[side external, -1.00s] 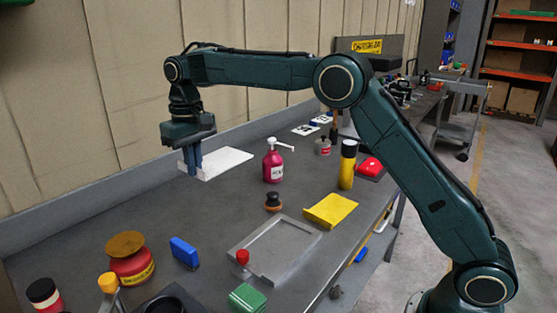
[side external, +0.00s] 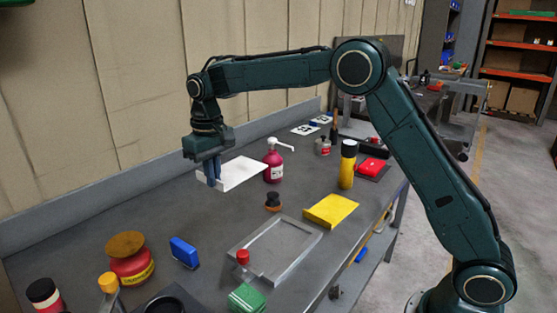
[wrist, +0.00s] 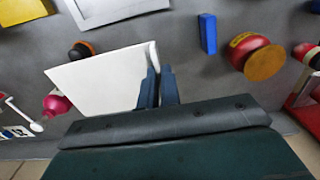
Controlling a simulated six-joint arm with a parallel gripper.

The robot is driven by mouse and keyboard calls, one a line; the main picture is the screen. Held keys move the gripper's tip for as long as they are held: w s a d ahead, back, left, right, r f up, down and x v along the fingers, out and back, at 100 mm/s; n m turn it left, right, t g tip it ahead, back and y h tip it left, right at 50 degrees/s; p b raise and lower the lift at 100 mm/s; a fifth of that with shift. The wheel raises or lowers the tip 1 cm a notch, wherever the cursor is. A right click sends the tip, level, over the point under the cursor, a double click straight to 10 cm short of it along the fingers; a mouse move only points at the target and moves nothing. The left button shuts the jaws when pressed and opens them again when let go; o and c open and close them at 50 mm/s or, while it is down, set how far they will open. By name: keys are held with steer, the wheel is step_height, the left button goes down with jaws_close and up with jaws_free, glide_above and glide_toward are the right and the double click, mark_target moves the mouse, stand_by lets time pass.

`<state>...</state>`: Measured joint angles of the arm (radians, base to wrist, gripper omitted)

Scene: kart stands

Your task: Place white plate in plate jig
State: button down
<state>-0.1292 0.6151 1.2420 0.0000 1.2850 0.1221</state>
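The white plate (side external: 245,173) is a flat white panel with a raised lip along one edge. My gripper (side external: 213,180) is shut on that lip, with the plate extending to the right, held level above the bench. In the wrist view the plate (wrist: 100,82) reaches left from my two blue fingers (wrist: 158,72), which pinch the lip. The plate jig (side external: 243,246) is a grey metal frame with a recessed rectangle, lying on the bench front, to the right of and nearer than the plate. A corner of the jig (wrist: 108,12) shows at the top of the wrist view.
A pink pump bottle (side external: 272,165) stands close to the plate's right end. A dark knob-topped item (side external: 273,200) sits between plate and jig. A red-capped item (side external: 242,258) and green block (side external: 247,298) stand at the jig's near side, a yellow piece (side external: 330,210) beyond it.

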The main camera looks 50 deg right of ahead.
steer(key=s+d+f, duration=0.7)
steer(key=s+f, duration=0.1)
steer(key=s, duration=0.3)
steer(key=shift+s+f, duration=0.2)
steer(key=shift+f, duration=0.1)
steer(key=shift+r, duration=0.1)
step_height(320, 180, up, 15)
glide_above(261, 265)
step_height(261, 265, down, 20)
steer(key=shift+f, duration=0.25)
stand_by(0.6)
steer(key=shift+f, duration=0.6)
